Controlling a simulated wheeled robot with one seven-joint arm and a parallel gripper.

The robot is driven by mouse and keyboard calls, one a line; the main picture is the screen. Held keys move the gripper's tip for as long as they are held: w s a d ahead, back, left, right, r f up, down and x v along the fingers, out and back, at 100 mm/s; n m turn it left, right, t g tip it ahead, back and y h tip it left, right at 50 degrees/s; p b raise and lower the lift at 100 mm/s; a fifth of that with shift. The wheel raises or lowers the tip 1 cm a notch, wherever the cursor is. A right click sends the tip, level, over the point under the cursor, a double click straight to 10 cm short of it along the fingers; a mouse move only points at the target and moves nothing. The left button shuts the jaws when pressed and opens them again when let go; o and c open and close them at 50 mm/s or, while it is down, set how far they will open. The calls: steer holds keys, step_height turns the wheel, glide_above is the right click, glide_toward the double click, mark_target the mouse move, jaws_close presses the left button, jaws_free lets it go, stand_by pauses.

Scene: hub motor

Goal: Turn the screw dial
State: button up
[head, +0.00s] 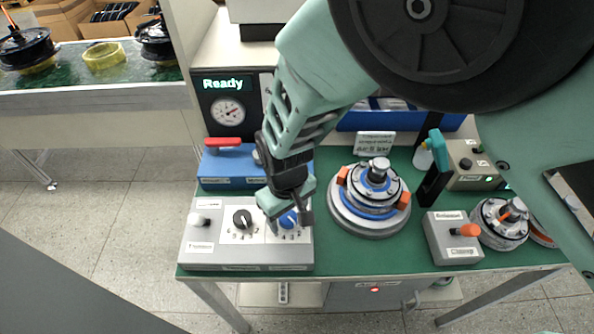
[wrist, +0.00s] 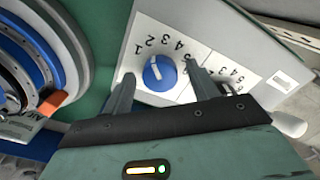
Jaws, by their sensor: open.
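A grey control box (head: 213,259) stands at the table's front left, with a black dial (head: 242,219) and a blue dial (head: 289,219) on its white panel. In the wrist view the blue dial (wrist: 159,73) has a white mark on its face and a scale running from 1 to 5. The mark points towards the low end of the scale. My gripper (head: 285,207) is over the blue dial, partly covering it in the head view. In the wrist view my gripper (wrist: 160,82) is open, one finger on each side of the blue dial; contact cannot be told.
A white knob (head: 198,220) is at the box's left. Behind is a blue unit (head: 226,167) with a red handle. To the right are the round hub motor fixture (head: 366,208) and a grey box with an orange lever (head: 455,238). A gauge panel (head: 228,109) reads Ready.

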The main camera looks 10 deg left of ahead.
steer(key=c, duration=1)
